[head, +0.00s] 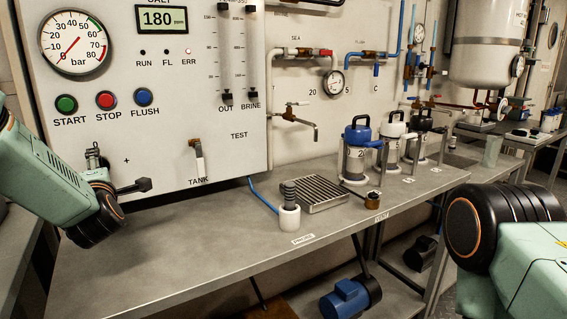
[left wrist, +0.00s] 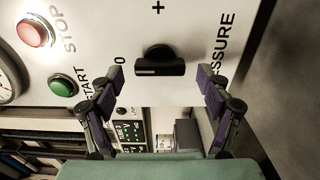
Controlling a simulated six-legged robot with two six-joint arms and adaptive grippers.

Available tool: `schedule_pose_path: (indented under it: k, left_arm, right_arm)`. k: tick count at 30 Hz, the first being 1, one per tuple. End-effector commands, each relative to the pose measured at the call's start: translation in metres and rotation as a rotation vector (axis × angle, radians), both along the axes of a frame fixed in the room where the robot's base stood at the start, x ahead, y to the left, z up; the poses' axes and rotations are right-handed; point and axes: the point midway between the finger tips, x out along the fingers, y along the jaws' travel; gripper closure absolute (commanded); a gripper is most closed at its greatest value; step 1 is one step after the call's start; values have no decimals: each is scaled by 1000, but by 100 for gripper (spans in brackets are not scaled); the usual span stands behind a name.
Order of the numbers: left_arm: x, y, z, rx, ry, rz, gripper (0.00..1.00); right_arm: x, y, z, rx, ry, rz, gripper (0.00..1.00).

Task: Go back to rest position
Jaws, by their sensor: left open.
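My left gripper (head: 118,170) is in front of the lower left of the white control panel (head: 235,135). In the left wrist view its two fingers (left wrist: 162,73) are spread apart with nothing held. A black knob (left wrist: 160,62) on the panel shows between and beyond the fingers, with a visible gap on each side. A "+" mark, a 0 and a partly cut label ending in "SSURE" are printed around it. My right gripper is not in view; only part of my right arm shows at the lower right.
The steel bench (head: 190,250) is largely bare below the panel. A white cup holding a probe (head: 289,217), a drain grate (head: 322,194) and a blue-topped canister (head: 356,155) stand farther right. A tank tap (head: 197,160) sticks out from the panel. A blue motor (head: 345,298) sits underneath.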

Motion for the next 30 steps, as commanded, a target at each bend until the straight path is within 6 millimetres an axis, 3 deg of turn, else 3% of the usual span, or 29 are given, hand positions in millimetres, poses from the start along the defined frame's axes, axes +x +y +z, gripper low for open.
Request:
schedule_pose_path:
  k: [6, 18, 30]
  left_arm:
    - [9, 6, 0, 1, 1, 0, 23]
    - [8, 5, 0, 0, 1, 0, 23]
    - [-33, -22, 1, 1, 0, -3, 23]
  right_arm:
    - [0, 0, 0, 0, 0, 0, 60]
    - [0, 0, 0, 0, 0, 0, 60]
    - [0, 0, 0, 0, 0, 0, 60]
